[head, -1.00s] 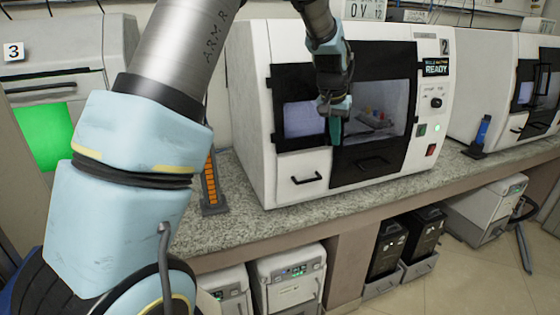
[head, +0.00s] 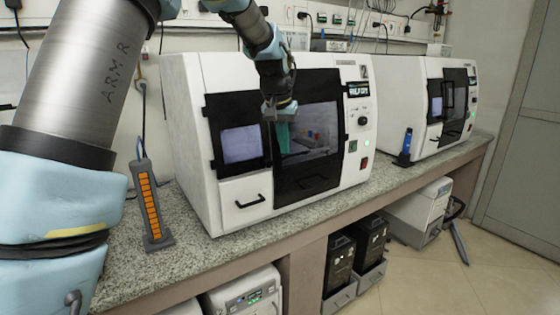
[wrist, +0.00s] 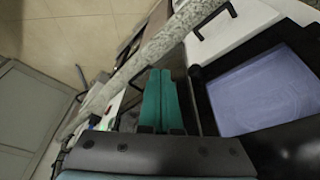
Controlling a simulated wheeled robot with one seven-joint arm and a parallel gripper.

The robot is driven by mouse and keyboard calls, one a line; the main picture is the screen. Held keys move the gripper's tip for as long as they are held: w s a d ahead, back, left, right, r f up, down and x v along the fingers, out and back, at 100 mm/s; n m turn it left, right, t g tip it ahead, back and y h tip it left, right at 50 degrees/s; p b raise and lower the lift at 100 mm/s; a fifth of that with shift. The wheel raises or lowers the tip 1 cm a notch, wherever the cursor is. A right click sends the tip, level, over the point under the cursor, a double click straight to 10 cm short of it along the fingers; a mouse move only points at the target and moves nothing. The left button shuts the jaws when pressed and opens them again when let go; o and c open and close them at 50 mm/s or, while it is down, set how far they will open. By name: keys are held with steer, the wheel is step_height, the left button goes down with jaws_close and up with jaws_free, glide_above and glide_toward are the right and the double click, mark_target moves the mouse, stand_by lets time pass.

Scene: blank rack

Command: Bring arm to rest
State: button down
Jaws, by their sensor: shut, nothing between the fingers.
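My gripper (head: 283,137) is in front of the nearer white machine (head: 190,130), over the seam between its small screen and its dark window. In the wrist view my gripper (wrist: 161,75) shows two teal fingers side by side, pressed together with nothing between them. My arm (head: 70,110) fills the left of the head view and reaches across the top to the gripper. The machine's screen (wrist: 265,92) and a drawer handle (wrist: 214,20) are close to the fingers in the wrist view. I cannot tell whether the fingers touch the machine.
A grey stand with orange slots (head: 149,203) is on the granite counter (head: 190,222) left of the machine. A blue device (head: 406,145) stands between it and a second white machine (head: 390,95). Black units (head: 340,265) are under the counter. Floor (head: 430,285) is open at lower right.

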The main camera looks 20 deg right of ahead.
steer(key=shift+r, duration=2.3)
steer(key=s+a+f+n+y, duration=0.15)
steer(key=a+f, duration=0.25)
steer(key=a, duration=0.8)
steer(key=s+a+f+n, duration=0.1)
steer(key=a+f+n, duration=0.3)
steer(key=a, duration=0.8)
steer(key=s+a+f+n, duration=0.1)
steer(key=s+a+f, duration=0.2)
steer(key=s+a, duration=0.2)
steer(key=s+a+f, duration=0.4)
steer(key=s+a, duration=0.2)
steer(key=a, duration=0.3)
steer(key=shift+f+n+g+y+b, duration=0.25)
steer(key=shift+n+g+y+b, duration=0.1)
steer(key=shift+y+b, duration=0.1)
steer(key=shift+a, duration=0.1)
